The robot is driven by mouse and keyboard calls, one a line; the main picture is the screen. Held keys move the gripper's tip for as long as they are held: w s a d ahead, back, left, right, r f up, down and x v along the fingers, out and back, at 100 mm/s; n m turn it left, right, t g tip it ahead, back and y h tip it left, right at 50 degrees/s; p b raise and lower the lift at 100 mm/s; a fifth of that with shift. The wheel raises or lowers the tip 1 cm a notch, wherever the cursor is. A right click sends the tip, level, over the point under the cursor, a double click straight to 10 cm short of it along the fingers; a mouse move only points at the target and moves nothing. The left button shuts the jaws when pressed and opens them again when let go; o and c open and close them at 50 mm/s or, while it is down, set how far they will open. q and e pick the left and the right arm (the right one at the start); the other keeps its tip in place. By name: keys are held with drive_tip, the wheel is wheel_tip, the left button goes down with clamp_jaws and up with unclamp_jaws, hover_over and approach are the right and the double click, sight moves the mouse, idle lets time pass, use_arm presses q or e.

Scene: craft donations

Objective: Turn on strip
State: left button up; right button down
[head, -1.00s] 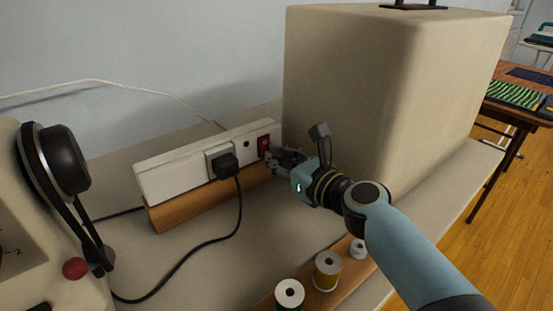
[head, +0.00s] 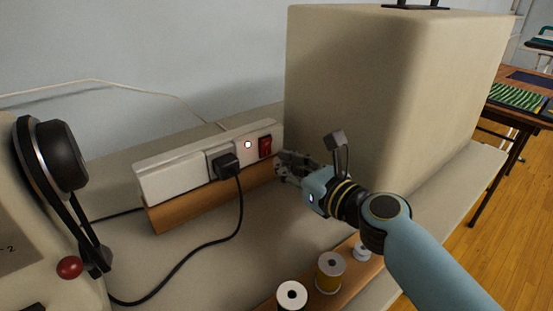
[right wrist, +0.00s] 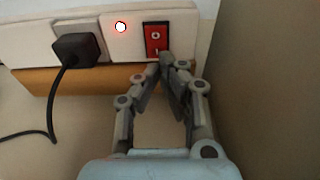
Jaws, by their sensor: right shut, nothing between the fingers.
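The white power strip (head: 178,178) stands on a wooden base on the table, against the wall side. Its red rocker switch (head: 265,146) is at the right end, and it also shows in the right wrist view (right wrist: 156,38). The small round indicator lamp (head: 248,145) beside the switch glows, with a red rim in the wrist view (right wrist: 121,27). A black plug (head: 227,166) sits in the strip's socket. My right gripper (head: 280,163) is shut and empty, just right of and below the switch. In the wrist view its fingertips (right wrist: 166,62) are at the switch's lower edge; contact is unclear.
A large beige box-like cover (head: 345,90) stands close on the right. Thread spools (head: 330,272) stand on a wooden rack in front. A beige machine with a red knob (head: 70,267) is at the left. A black cord crosses the table.

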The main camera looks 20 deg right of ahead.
drive_tip(key=v, duration=0.9)
drive_tip(key=shift+d, duration=0.1)
